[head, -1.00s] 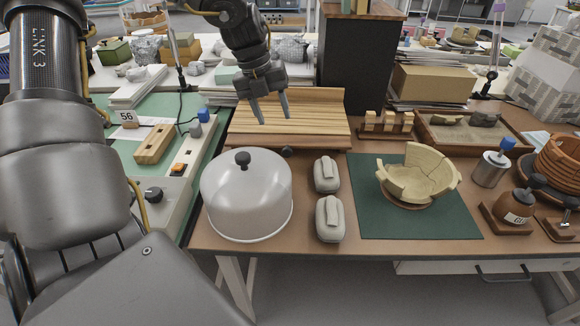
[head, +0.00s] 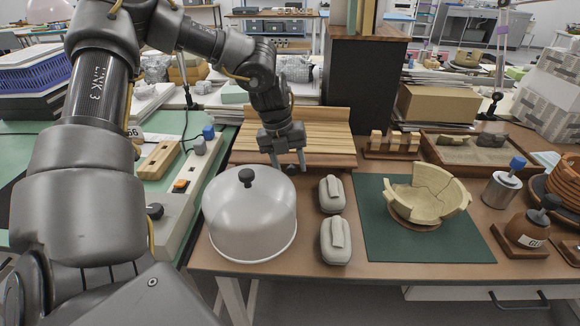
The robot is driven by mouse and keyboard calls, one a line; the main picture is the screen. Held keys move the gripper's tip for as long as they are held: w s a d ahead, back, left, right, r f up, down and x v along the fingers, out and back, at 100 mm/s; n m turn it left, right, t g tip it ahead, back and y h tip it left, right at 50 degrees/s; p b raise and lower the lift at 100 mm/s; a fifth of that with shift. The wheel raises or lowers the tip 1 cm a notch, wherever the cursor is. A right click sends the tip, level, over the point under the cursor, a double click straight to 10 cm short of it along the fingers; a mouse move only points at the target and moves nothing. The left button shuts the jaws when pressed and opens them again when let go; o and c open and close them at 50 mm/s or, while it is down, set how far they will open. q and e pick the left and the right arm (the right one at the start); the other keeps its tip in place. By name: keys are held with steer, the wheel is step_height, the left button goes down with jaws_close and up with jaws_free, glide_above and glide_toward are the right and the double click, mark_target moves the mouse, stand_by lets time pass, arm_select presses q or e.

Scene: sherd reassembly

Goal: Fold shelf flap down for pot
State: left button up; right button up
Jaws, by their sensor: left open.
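A slatted wooden shelf (head: 328,147) with a low upright board behind it stands at the back of the brown table. Its slatted part lies about flat, sloping slightly toward me. I cannot tell if the fingertips touch the edge; the gripper hides part of the slats. The pot (head: 428,193), a cream bowl with a broken, uneven rim, stands on a green mat (head: 380,245) to the right. My right gripper is not in view.
A grey dome with a black knob (head: 250,215) stands just in front of the gripper. Two pale cases (head: 335,240) lie between dome and mat. A tall dark cabinet (head: 362,85) rises behind the shelf. A wooden rack (head: 392,145) is right of it.

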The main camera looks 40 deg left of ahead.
arm_select(q)
steer(key=shift+d+f, duration=0.1)
steer(key=shift+f, duration=0.3)
steer(key=shift+c, duration=0.2)
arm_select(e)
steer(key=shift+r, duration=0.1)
